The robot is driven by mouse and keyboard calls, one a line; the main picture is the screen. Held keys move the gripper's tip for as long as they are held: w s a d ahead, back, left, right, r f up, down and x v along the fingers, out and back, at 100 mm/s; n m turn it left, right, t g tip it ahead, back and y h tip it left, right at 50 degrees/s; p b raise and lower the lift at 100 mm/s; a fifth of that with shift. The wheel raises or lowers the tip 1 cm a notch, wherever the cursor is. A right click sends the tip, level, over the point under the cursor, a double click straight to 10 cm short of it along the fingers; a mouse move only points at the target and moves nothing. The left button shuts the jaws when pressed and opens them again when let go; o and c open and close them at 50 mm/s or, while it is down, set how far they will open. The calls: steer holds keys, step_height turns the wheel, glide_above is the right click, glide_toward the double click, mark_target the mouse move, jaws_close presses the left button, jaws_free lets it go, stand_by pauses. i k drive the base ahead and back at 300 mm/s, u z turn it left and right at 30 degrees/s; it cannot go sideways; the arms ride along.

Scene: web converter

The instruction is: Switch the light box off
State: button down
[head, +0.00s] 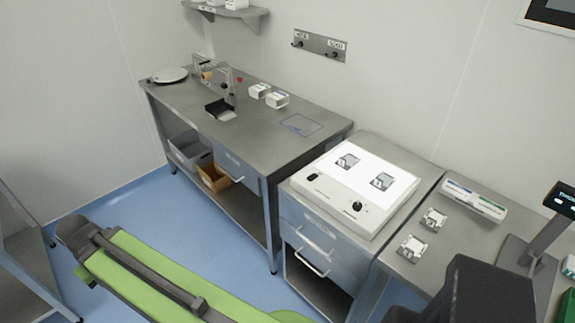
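The light box (326,194) is a white, flat unit on top of a grey drawer cabinet, right of centre in the head view. Its panel (371,160) looks bright white. Two small dark-and-grey pieces (347,161) (381,181) lie on the panel. A small black rocker switch (312,177) is at the left of its front strip, and a black round knob (357,206) is at the right. Which way the switch is tipped is too small to tell. No gripper fingers show in this view. A green and dark link of my arm crosses the lower left, apart from the box.
A steel bench (265,135) with small white boxes and a stand is to the left. A side table (459,232) at right holds two small pieces, a white tray (474,200) and a display on a post (540,228). Blue floor (225,255) is open in front.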

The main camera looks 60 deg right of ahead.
mark_target(314, 176)
steer(key=z, duration=0.2)
steer(key=i, duration=0.95)
steer(key=z, duration=0.5)
